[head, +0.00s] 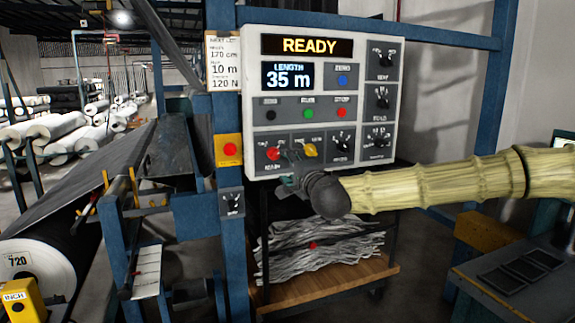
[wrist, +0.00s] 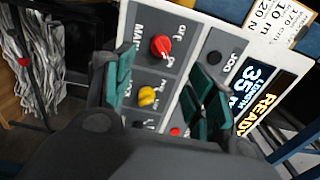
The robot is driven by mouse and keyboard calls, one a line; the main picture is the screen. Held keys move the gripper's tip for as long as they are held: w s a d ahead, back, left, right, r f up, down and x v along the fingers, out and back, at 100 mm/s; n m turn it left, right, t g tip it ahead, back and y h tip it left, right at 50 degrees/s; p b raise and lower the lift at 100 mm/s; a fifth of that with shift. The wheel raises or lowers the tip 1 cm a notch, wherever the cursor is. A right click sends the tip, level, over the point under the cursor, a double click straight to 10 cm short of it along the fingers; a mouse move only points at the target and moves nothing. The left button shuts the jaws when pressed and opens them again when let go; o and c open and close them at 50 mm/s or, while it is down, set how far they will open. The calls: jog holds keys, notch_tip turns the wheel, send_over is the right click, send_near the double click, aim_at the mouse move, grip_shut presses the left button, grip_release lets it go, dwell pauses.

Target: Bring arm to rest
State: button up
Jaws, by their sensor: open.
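My arm, in a pale ribbed sleeve, reaches in from the right in the head view. My gripper (head: 296,168) is at the lower left part of the white control panel (head: 318,52). In the wrist view my gripper (wrist: 160,88) is open, its green-padded fingers apart and nothing held between them. A red knob (wrist: 160,46) and a yellow knob (wrist: 146,96) show between the fingers, on the panel beyond. The red knob (head: 273,153) and yellow knob (head: 311,150) also show in the head view. I cannot tell whether a fingertip touches the panel.
The display (head: 310,46) reads READY and the length screen (head: 287,76) 35 m. A blue post (head: 226,115) bears a red button (head: 230,150). A cart (head: 325,280) with grey strips stands below. A dark table (head: 510,275) is at right.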

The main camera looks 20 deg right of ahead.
jog(key=shift+s+f, duration=0.1)
dwell(0.4)
jog(key=s+a+f+n+g+y+p, duration=0.1)
jog(key=a+f+n+g, duration=0.2)
jog(key=f, duration=0.7)
jog(key=s+a+f+n+g+y+p, duration=0.1)
jog(key=s+a+f+n, duration=0.1)
jog(key=a+f, duration=0.6)
jog(key=s+a+f+n+g+p, duration=0.15)
jog(key=s+f, duration=0.25)
jog(key=f, duration=0.4)
jog(key=s+f+n+g, duration=0.1)
jog(key=s+f+g, duration=0.15)
jog(key=f, duration=0.45)
jog(key=s+f+n+g, duration=0.1)
jog(key=s+f+n, duration=0.1)
jog(key=s+f, duration=0.45)
jog(key=s+d+f+n+g+p, duration=0.2)
jog(key=s+f+n+g, duration=0.25)
jog(key=s+f, duration=1.2)
jog(key=s+d+f+n+g+h+p, duration=0.1)
jog(key=s+d+f+g, duration=0.1)
jog(key=s, duration=0.7)
jog(key=s+d+f+n+g+h, duration=0.1)
jog(key=s+d+f+n+g, duration=0.1)
jog(key=s, duration=0.7)
jog(key=shift+s+d+h+p, duration=0.3)
jog(key=shift+s+d+p, duration=0.1)
jog(key=shift+d, duration=0.35)
